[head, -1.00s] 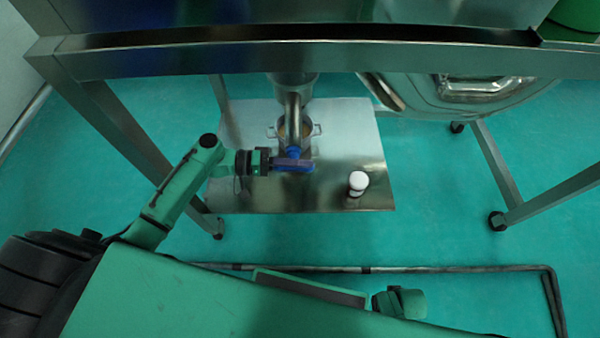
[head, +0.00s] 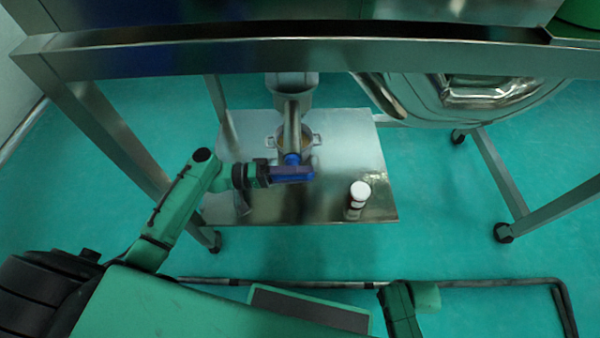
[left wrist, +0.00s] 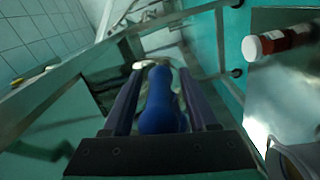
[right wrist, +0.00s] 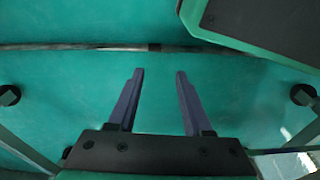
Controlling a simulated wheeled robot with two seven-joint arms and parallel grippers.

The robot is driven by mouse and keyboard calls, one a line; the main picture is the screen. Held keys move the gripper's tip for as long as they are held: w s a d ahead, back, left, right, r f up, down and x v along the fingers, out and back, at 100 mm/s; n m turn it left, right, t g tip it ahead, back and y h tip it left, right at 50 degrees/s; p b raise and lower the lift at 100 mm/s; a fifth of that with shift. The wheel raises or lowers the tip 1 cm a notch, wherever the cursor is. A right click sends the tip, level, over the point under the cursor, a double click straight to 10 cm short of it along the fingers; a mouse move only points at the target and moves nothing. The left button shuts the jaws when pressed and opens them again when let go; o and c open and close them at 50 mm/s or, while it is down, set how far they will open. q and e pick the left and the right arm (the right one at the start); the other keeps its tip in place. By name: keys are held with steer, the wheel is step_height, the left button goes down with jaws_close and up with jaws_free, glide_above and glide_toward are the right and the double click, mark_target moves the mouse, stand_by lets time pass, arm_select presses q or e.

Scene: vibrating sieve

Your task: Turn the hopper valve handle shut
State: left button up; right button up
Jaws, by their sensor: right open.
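The blue valve handle (head: 291,159) sits on the metal outlet pipe (head: 291,128) under the hopper. My left gripper (head: 294,174) reaches it from the left, its fingers overlapping the handle in the head view. In the left wrist view the handle (left wrist: 160,105) lies lengthwise between the two fingers, which stand apart on either side of it. Narrow gaps seem to show beside the handle, so the gripper looks open around it. My right gripper (right wrist: 160,75) is open and empty above the green floor.
A pot (head: 313,139) stands beneath the pipe on a metal shelf (head: 350,130). A white-capped bottle (head: 359,191) stands near the shelf's front right; it also shows in the left wrist view (left wrist: 270,43). A steel frame beam (head: 300,58) crosses above.

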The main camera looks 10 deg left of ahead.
arm_select(q)
steer(key=shift+a, duration=0.4)
steer(key=v, duration=0.6)
steer(key=shift+s+a, duration=0.15)
steer(key=shift+a, duration=0.2)
arm_select(e)
steer(key=shift+a+r, duration=0.1)
steer(key=shift+r, duration=0.2)
